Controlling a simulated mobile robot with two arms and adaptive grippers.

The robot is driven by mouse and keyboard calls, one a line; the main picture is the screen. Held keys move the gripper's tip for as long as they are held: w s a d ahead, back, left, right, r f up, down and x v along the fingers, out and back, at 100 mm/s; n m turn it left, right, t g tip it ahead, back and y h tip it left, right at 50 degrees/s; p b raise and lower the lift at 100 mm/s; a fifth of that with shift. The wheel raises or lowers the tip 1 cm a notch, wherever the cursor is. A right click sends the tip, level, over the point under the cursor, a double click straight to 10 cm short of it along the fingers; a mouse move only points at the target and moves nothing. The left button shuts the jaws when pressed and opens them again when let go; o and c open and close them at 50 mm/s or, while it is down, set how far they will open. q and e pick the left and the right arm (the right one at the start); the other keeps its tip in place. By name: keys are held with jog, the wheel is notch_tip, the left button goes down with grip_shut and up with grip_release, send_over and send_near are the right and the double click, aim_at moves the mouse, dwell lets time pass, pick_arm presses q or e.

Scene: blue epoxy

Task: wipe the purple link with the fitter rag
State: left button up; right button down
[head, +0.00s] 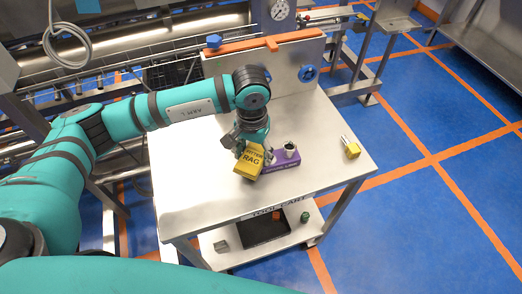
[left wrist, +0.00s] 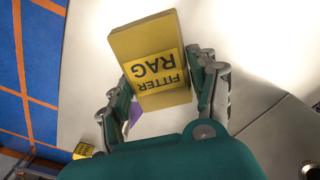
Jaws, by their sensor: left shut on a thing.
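The fitter rag (head: 250,162) is a yellow block with a "FITTER RAG" label. My left gripper (head: 247,146) is shut on it, over the middle of the table top. In the left wrist view the rag (left wrist: 150,40) sits tilted between the two fingers (left wrist: 165,90). The purple link (head: 287,159) lies on the table just right of the rag, with a dark-topped light cylinder at it. The rag hides the link's left part; I cannot tell whether they touch. A sliver of purple (left wrist: 134,112) shows beside a finger in the wrist view. My right gripper is out of view.
A small yellow-and-white item (head: 351,148) lies near the table's right edge. A panel (head: 290,62) with blue knobs stands at the back edge. The lower shelf holds a black tray (head: 250,239). The table's front left is clear.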

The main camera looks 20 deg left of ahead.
pick_arm(q)
jog(key=shift+s+a+f, duration=0.2)
jog(key=shift+s+f, duration=0.05)
jog(key=shift+f, duration=0.05)
jog(key=shift+r, duration=0.5)
jog(key=r+p, duration=0.1)
jog(key=r, duration=0.1)
jog(key=r+p, duration=0.1)
jog(key=r, duration=0.1)
jog(key=shift+w+r, duration=0.2)
jog(key=shift+r, duration=0.45)
jog(key=shift+r+p, duration=0.8)
jog(key=shift+r, duration=0.75)
